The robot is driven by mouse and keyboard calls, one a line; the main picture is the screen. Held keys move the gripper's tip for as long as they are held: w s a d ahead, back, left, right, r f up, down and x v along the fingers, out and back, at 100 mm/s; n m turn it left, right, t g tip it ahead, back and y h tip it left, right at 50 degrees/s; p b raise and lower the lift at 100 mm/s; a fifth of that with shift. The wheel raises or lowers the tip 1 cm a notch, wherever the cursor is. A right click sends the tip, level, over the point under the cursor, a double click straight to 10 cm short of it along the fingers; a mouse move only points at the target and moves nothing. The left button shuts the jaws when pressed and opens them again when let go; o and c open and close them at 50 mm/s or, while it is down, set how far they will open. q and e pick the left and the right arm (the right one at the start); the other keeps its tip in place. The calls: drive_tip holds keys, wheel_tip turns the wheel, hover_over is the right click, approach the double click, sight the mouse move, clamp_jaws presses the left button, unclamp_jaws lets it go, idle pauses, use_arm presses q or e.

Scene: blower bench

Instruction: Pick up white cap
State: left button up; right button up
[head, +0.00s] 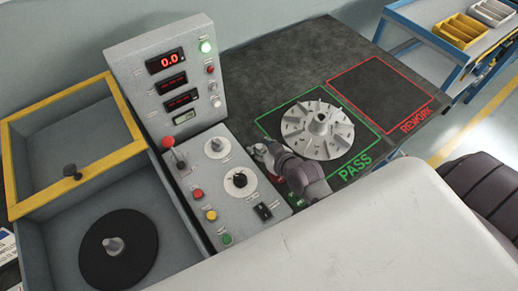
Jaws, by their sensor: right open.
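I cannot pick out a white cap for certain; a small white round piece (215,101) sits on the upright meter panel. My right gripper (260,152) is open at the right edge of the sloped control panel (222,198), just left of a pale finned wheel (318,128). My gripper and wrist hide part of the panel edge and the bench there. I cannot tell whether anything lies between the fingers. My left gripper is not in view.
A red-outlined REWORK area (382,92) is empty. The meter panel (150,62) stands behind the control panel. At left, a grey enclosure holds a black disc (117,248) with a spindle, beside a yellow-framed lid (70,172). A blue-framed cart (432,42) with trays stands at the back right.

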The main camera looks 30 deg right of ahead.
clamp_jaws()
